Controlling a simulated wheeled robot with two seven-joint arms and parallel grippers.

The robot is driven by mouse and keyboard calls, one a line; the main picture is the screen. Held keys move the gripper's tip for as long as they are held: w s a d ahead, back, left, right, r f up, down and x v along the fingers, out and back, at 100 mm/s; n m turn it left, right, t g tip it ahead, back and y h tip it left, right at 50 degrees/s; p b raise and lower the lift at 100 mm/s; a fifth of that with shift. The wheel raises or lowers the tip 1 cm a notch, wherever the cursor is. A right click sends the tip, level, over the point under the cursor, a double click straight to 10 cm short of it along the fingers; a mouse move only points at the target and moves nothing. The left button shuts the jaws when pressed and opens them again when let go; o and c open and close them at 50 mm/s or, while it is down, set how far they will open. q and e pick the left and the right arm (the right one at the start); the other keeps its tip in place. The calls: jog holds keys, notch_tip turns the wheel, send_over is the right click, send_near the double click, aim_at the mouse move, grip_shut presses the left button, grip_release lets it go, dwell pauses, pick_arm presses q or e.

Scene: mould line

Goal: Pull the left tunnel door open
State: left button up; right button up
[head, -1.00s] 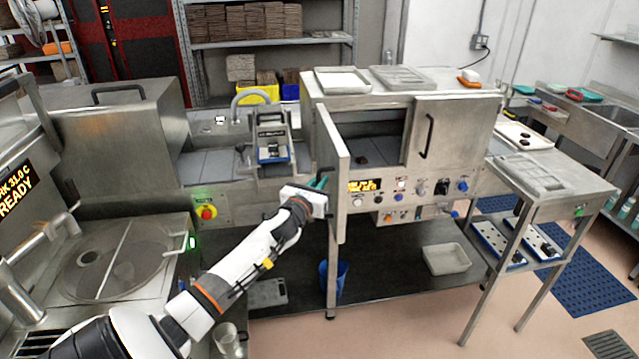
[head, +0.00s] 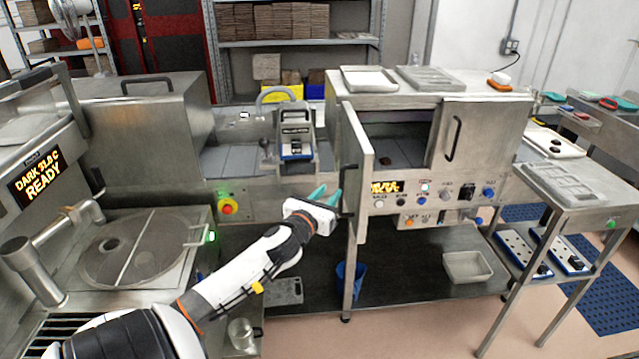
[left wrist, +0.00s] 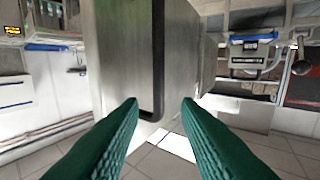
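The left tunnel door (head: 361,190) is a steel panel, swung out from the tunnel front and seen nearly edge-on in the head view. The tunnel opening beside it is exposed. My left gripper (head: 333,193) is just left of the door, near its dark handle. In the left wrist view the door (left wrist: 120,60) is ahead, and its black handle (left wrist: 158,60) lies in line with the gap between my green fingers (left wrist: 160,103). My right gripper is not in view.
The tunnel's other door (head: 475,130) is at the right, with a control panel (head: 430,195) below the opening. A blue bin (head: 351,278) and a grey tray (head: 467,267) are on the lower shelf. A side table (head: 572,190) stands at the right.

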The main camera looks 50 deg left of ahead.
pick_arm(q)
jog(key=shift+b+v, duration=0.3)
jog(key=shift+v, duration=1.7)
